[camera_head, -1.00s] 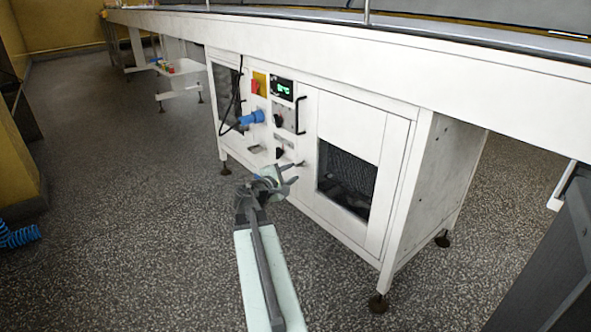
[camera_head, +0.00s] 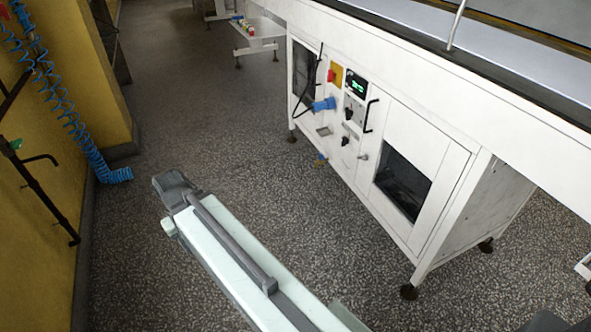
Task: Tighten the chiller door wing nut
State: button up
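The white chiller cabinet (camera_head: 432,150) stands under the conveyor, right of centre. Its front has a panel with a green-lit display (camera_head: 356,84), a black bar handle (camera_head: 370,116) and a small light knob (camera_head: 362,156) low down. I cannot tell whether that knob is the wing nut; no wing shape is clear at this size. My arm reaches up from the bottom, left of the cabinet and apart from it in the picture. Its far end is a grey joint, and my gripper's fingers do not show.
A blue plug (camera_head: 323,104) with a black cable sits on the panel beside a red and yellow switch (camera_head: 335,75). A blue coiled hose (camera_head: 116,174) hangs at the yellow wall (camera_head: 50,160) on the left. The speckled floor (camera_head: 230,140) between is clear.

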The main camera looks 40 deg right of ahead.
aim_at(364, 158)
jog(key=k, duration=1.15)
jog(key=u, duration=0.45)
jog(key=i, duration=2)
jog(key=z, duration=0.5)
jog(key=k, duration=0.65)
jog(key=z, duration=0.2)
jog(key=i, duration=0.65)
jog(key=u, duration=0.1)
